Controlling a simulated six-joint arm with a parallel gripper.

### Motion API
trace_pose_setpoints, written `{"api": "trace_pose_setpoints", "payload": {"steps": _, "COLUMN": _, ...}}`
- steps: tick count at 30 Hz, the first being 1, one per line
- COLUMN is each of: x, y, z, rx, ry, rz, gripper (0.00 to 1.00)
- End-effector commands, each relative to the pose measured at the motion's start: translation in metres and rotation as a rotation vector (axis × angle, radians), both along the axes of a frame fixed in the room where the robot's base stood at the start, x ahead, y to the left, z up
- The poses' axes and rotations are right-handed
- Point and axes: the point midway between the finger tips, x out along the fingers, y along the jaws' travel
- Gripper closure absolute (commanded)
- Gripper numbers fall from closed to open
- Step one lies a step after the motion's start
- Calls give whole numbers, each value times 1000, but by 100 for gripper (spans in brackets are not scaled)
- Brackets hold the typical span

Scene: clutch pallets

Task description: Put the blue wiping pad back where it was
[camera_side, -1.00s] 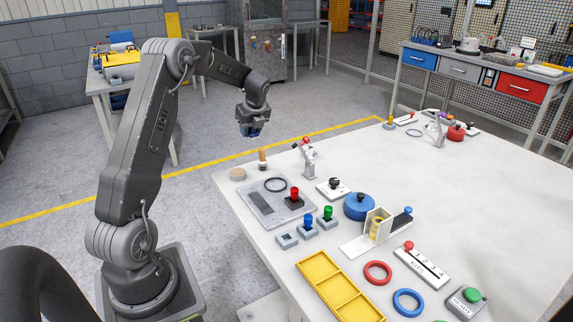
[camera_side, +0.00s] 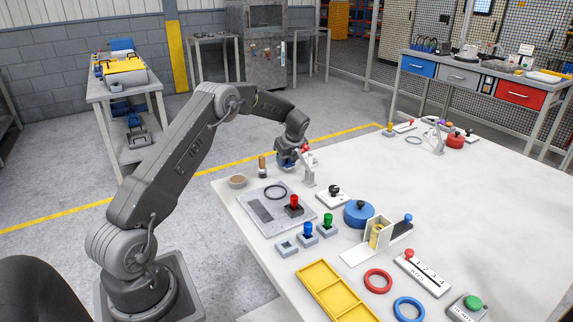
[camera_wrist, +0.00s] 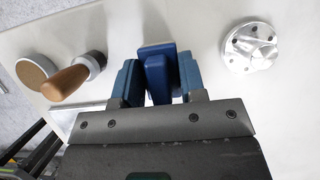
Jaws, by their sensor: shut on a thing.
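My gripper (camera_side: 286,162) is shut on the blue wiping pad (camera_wrist: 157,72), which sits between its two blue fingers in the wrist view. In the side view the gripper and arm largely hide the pad. I cannot tell whether the pad touches the table.
A round brown-topped dish (camera_side: 237,181) stands at the table's left edge; it also shows in the wrist view (camera_wrist: 36,73). A silver round fitting (camera_wrist: 250,48) is right of the pad. A grey tray (camera_side: 262,213) with a black ring lies in front.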

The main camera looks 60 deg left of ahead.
Motion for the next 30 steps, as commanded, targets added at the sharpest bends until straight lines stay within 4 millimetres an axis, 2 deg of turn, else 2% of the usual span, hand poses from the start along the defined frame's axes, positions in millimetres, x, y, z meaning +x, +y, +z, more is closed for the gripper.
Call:
{"api": "trace_pose_setpoints", "payload": {"steps": 1, "x": 0, "y": 0, "z": -9, "rx": -1, "ry": 3, "rz": 0, "gripper": 84}}
{"api": "trace_pose_setpoints", "payload": {"steps": 4, "x": 0, "y": 0, "z": -19, "rx": -1, "ry": 0, "rz": 1, "gripper": 84}}
{"api": "trace_pose_setpoints", "payload": {"steps": 15, "x": 0, "y": 0, "z": -23, "rx": 0, "ry": 0, "rz": 1, "gripper": 84}}
{"api": "trace_pose_setpoints", "payload": {"steps": 16, "x": 0, "y": 0, "z": -22, "rx": 0, "ry": 0, "rz": 1, "gripper": 59}}
{"api": "trace_pose_setpoints", "payload": {"steps": 21, "x": 0, "y": 0, "z": -22, "rx": 0, "ry": 0, "rz": 1, "gripper": 43}}
{"api": "trace_pose_setpoints", "payload": {"steps": 23, "x": 0, "y": 0, "z": -22, "rx": 0, "ry": 0, "rz": 1, "gripper": 37}}
{"api": "trace_pose_setpoints", "payload": {"steps": 30, "x": 0, "y": 0, "z": -21, "rx": 0, "ry": 0, "rz": 1, "gripper": 37}}
